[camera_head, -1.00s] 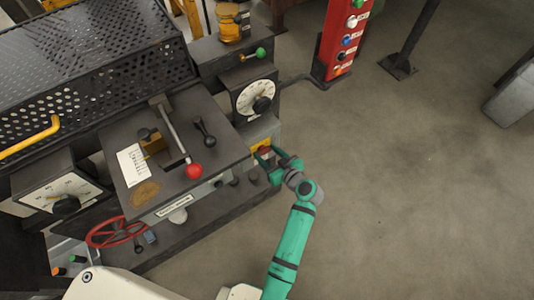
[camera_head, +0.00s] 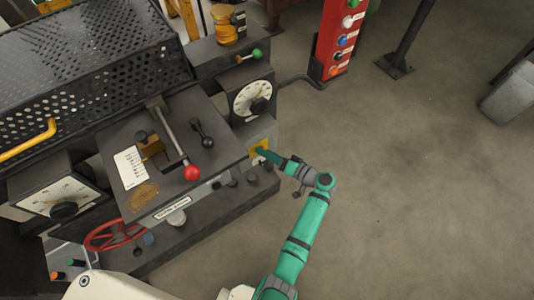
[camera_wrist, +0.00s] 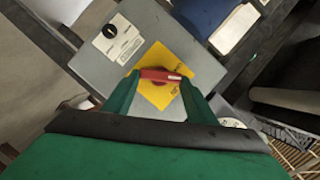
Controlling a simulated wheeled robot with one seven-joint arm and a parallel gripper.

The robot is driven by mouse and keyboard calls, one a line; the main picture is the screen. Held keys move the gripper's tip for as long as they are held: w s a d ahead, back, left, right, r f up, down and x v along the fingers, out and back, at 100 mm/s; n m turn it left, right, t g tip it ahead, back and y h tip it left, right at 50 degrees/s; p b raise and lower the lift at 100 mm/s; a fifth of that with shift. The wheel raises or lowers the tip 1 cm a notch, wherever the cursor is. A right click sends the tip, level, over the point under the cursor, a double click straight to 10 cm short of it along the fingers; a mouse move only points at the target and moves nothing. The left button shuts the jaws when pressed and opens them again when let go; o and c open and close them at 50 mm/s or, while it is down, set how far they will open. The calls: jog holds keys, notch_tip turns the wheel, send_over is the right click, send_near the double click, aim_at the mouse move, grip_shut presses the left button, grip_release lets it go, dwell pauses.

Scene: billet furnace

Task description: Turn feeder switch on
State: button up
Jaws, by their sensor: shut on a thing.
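The feeder switch is a red rotary handle (camera_wrist: 160,75) on a yellow plate (camera_wrist: 165,92), fixed to a grey box (camera_wrist: 147,30). In the wrist view my gripper (camera_wrist: 160,80) has one finger at each end of the red handle and is shut on it. The handle lies straight across between the fingers, while the plate and box look tilted. In the head view my gripper (camera_head: 262,153) is seen edge-on against the yellow plate (camera_head: 259,147), on the box's right-hand face, and hides the handle.
A black knob with a white label (camera_wrist: 110,31) sits on the same box. Above it in the head view is a dial (camera_head: 252,98). A red-knobbed lever (camera_head: 191,172) stands to the left. A red button post (camera_head: 345,35) stands behind.

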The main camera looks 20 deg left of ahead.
jog(key=shift+w+d+f+m+y, duration=0.1)
jog(key=shift+f+m+y, duration=0.15)
jog(key=shift+m+y, duration=0.8)
jog(key=shift+w+d+f+m+y, duration=0.1)
jog(key=shift+f+m+y, duration=0.15)
jog(key=shift+m, duration=1.5)
jog(key=o, duration=1.1)
jog(key=shift+c, duration=0.2)
jog(key=v, duration=1)
jog(key=shift+d, duration=0.4)
jog(key=shift+s+a, duration=0.1)
jog(key=shift+s, duration=0.05)
